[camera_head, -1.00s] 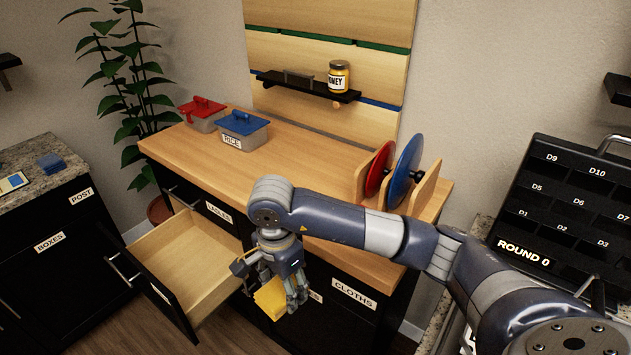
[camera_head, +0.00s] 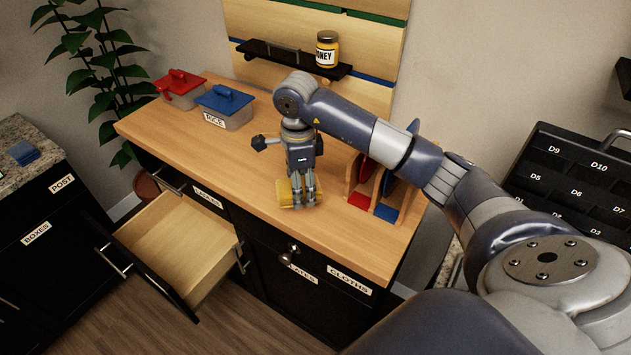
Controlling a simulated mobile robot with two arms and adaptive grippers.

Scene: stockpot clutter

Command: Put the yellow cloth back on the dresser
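The yellow cloth (camera_head: 284,192) is at my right gripper (camera_head: 298,200), low over the front part of the wooden dresser top (camera_head: 240,178). The gripper points down and its fingers look closed on the cloth, partly covering it. I cannot tell whether the cloth touches the dresser top. My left gripper is not in view.
An open, empty-looking drawer (camera_head: 182,240) juts from the dresser's left front. A blue-lidded RICE box (camera_head: 226,108) and a red-lidded box (camera_head: 180,90) stand at the back left. A plate rack (camera_head: 386,185) stands at the right. A honey jar (camera_head: 327,50) sits on the shelf above.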

